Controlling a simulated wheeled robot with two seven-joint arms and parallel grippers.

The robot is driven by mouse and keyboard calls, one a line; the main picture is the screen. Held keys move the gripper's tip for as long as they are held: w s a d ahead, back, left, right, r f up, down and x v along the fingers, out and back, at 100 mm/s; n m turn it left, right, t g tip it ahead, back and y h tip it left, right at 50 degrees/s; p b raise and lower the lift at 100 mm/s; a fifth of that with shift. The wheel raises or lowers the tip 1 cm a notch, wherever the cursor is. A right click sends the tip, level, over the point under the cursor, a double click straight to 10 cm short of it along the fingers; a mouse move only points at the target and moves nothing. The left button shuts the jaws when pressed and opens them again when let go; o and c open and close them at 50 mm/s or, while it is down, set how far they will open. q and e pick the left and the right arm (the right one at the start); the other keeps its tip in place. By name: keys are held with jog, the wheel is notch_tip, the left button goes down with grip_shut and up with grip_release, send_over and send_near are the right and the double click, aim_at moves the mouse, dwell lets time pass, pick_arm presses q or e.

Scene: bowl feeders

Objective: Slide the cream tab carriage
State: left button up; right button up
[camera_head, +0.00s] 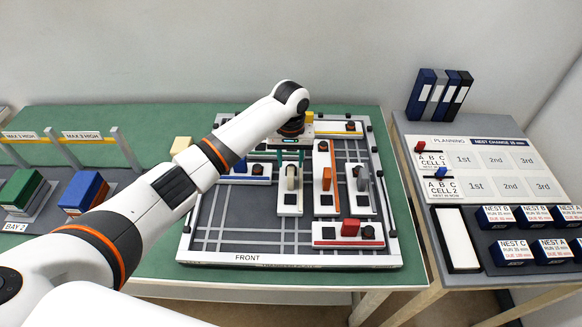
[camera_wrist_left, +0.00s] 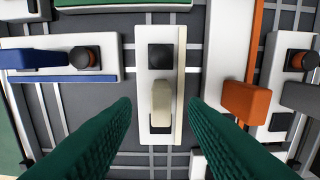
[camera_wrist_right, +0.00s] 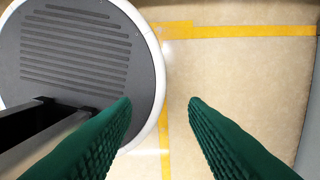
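The cream tab carriage (camera_head: 289,208) is a white plate with a cream upright tab (camera_head: 291,178), near the middle of the framed board. In the left wrist view the carriage (camera_wrist_left: 153,131) has a black square pad, a cream stripe along its right edge, and the cream tab (camera_wrist_left: 161,104) standing on it. My left gripper (camera_head: 290,156) is above the carriage, pointing down. In its wrist view the green fingers (camera_wrist_left: 160,108) are open, one on each side of the tab, with gaps. My right gripper (camera_wrist_right: 160,105) is open and empty over the floor.
A blue tab carriage (camera_head: 246,172) lies left of the cream one. An orange tab carriage (camera_head: 326,205) and a grey tab carriage (camera_head: 359,201) stand to the right. A red tab carriage (camera_head: 349,241) lies at front right. The board's front left (camera_head: 230,225) is clear.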

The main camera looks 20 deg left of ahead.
aim_at(291, 169)
pick_arm(q)
notch_tip(291, 169, down, 5)
jog(key=shift+w, duration=0.1)
jog(key=shift+f, duration=0.25)
jog(key=c, duration=0.5)
grip_shut()
pick_arm(e)
jog(key=shift+w+r, duration=0.25)
jog(key=shift+w, duration=0.35)
jog(key=shift+w+r, duration=0.2)
jog(key=shift+w, duration=0.4)
pick_arm(q)
jog(key=shift+p, duration=0.3)
